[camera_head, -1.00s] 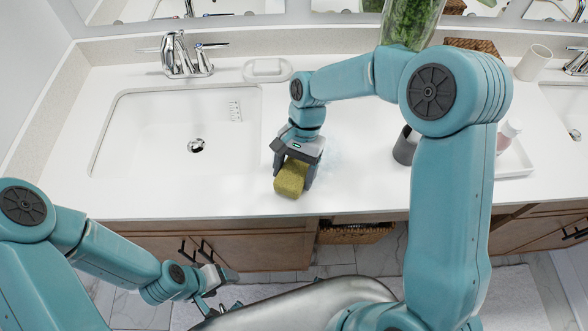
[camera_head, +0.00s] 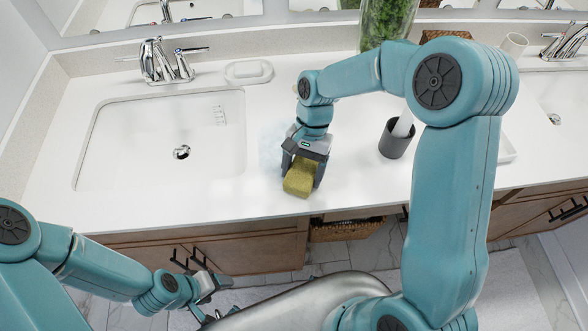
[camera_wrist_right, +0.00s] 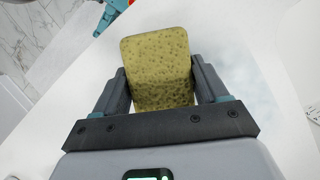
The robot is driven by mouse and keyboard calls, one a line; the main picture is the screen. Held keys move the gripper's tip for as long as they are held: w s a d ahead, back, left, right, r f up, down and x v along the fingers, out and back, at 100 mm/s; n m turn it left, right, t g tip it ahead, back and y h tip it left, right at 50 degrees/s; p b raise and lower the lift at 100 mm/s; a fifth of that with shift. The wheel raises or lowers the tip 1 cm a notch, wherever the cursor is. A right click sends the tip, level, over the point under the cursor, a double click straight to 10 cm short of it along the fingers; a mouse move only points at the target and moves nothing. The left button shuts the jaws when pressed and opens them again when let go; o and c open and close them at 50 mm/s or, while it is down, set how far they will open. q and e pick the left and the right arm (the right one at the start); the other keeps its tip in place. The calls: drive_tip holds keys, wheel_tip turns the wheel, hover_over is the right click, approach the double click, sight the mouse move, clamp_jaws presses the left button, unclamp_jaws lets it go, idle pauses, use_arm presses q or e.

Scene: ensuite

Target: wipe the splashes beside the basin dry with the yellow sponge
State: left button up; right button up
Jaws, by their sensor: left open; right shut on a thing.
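The yellow sponge (camera_head: 299,180) is in my right gripper (camera_head: 304,170), low at the countertop (camera_head: 225,190) near its front edge, right of the basin (camera_head: 110,150). In the right wrist view the sponge (camera_wrist_right: 160,68) sits between both fingers of the right gripper (camera_wrist_right: 162,90), which is shut on it. Whether its underside touches the counter is hidden. Faint bluish splashes (camera_head: 270,145) show on the counter between the basin and my right gripper. My left gripper (camera_head: 212,287) is open and empty, low in front of the cabinet.
A dark grey cup (camera_head: 395,141) holding something white stands right of my right gripper. A white soap dish (camera_head: 249,72) and a glass vase of greenery (camera_head: 388,22) stand at the back. The faucet (camera_head: 165,62) is behind the basin. A white tray (camera_head: 507,150) is partly hidden by my right arm.

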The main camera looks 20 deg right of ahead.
drive_tip(key=shift+s+d, duration=0.2)
drive_tip(key=shift+d, duration=0.4)
drive_tip(key=shift+w+d, duration=0.4)
drive_tip(key=shift+w+d+p, duration=0.45)
drive_tip(key=shift+w+d, duration=0.05)
drive_tip(key=shift+d, duration=0.25)
drive_tip(key=shift+w+d+f+p, duration=0.15)
drive_tip(key=shift+w+d, duration=0.4)
drive_tip(key=shift+d, duration=0.3)
drive_tip(key=shift+w+d+r+p, duration=0.1)
drive_tip(key=shift+w+d+p, duration=0.05)
drive_tip(key=shift+w+d, duration=0.55)
